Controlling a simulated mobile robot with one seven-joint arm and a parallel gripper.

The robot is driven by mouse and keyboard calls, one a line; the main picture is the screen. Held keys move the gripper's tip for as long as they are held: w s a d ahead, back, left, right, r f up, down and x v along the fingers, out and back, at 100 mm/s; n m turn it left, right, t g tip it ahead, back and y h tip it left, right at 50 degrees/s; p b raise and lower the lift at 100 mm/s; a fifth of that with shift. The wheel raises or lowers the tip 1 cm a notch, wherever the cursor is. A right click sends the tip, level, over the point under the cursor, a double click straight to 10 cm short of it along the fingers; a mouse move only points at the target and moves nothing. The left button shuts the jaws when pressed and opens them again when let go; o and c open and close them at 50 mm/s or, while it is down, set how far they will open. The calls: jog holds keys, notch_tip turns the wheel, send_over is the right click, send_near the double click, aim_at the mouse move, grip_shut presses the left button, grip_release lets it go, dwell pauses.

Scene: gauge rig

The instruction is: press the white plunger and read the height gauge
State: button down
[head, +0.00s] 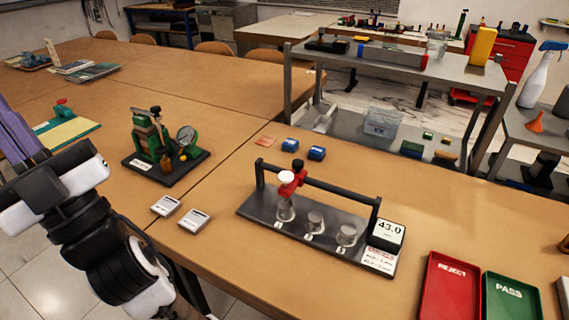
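The height gauge rig stands on the wooden table, with a dark base plate (257,204) and a black rail (330,188) held between two posts. A red carriage (291,184) sits near the rail's left end, with a white plunger (287,177) and a black knob (298,164) on top. Under it, at the leftmost numbered station, is a clear cylinder (285,211). Two more clear cylinders stand in the middle (315,222) and at the right (347,235). The display (388,231) at the right end reads 43.0. My arm shows at lower left; its gripper is out of view.
A red REJECT tray (450,290) and a green PASS tray (510,298) lie at right. A green dial gauge fixture (150,140) stands behind left. Small white-grey blocks (180,212) lie left of the rig, blue ones (316,153) behind it. The table in front is clear.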

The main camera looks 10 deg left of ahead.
jog(key=w+d+f+m+t+h+p, duration=0.1)
jog(key=w+f+m+t+h, duration=0.55)
jog(key=w+h, duration=0.35)
jog(key=w+d+f+m+t+h+p, duration=0.1)
jog(key=w+d+f+m+t+h, duration=0.1)
jog(key=w+f+m+t+h, duration=0.5)
jog(key=w+d+f+m+g+h, duration=0.4)
jog(key=d+f+m+h, duration=0.1)
jog(key=d+f+h, duration=0.1)
jog(key=w+d+f+m+g+h+p, duration=0.1)
jog(key=w+d+f+m+g+h, duration=0.3)
jog(key=d+h, duration=0.5)
notch_tip(320, 180, down, 2)
jog(key=shift+w+f+m+h, duration=0.15)
jog(key=shift+w+m+h, duration=0.15)
jog(key=shift+h, duration=0.5)
jog(key=shift+d, duration=0.1)
